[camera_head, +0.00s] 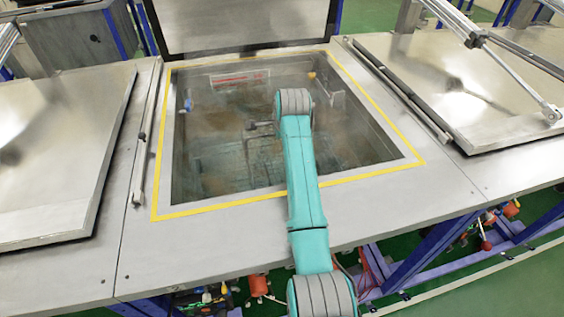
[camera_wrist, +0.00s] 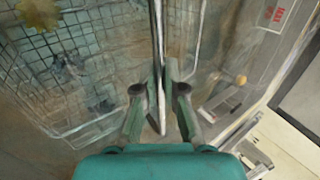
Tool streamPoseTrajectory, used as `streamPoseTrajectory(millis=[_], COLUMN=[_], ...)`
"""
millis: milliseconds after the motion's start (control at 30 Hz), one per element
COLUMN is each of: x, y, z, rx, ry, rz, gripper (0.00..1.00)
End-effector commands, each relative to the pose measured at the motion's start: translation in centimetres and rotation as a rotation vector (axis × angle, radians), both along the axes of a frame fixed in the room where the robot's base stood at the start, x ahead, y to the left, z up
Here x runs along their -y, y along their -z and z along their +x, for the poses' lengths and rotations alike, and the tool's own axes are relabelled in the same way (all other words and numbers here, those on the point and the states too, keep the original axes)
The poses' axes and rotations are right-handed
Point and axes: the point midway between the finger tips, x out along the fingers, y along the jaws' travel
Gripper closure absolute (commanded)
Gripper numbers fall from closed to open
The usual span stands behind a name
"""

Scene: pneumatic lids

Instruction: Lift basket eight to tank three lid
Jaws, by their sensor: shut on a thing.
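An open tank (camera_head: 385,172) with a yellow border lies in the middle of the head view, its lid (camera_head: 240,20) raised at the back. My arm reaches over the front edge into the tank. In the wrist view my gripper (camera_wrist: 160,92) is shut on a thin upright metal bar, which looks like the handle (camera_wrist: 157,40) of a basket. A wire-mesh basket (camera_wrist: 90,75) shows below and to the left, inside the tank. Whether the bar joins this basket is unclear, and no number is readable. In the head view murk and my arm obscure the gripper and basket.
Closed metal lids lie left (camera_head: 60,140) and right (camera_head: 455,85) of the open tank. Lid struts (camera_head: 400,90) run along the sides. A red-and-white label (camera_head: 238,79) is on the tank's back wall. The tank's walls are close on the right in the wrist view.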

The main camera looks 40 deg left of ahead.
Motion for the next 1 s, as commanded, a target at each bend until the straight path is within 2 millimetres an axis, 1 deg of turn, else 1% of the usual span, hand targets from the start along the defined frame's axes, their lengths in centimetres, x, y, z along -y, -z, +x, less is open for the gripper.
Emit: streamPoseTrajectory(millis=[33, 500, 1000], x=[-0.1, -0.1, -0.1], y=[-0.6, -2.6, -3.2], z=[0.1, 0.1, 0.1], rx=[0.005, 0.006, 0.005], ry=[0.001, 0.001, 0.001], rz=[0.005, 0.006, 0.005], gripper=[1.0, 1.0, 1.0])
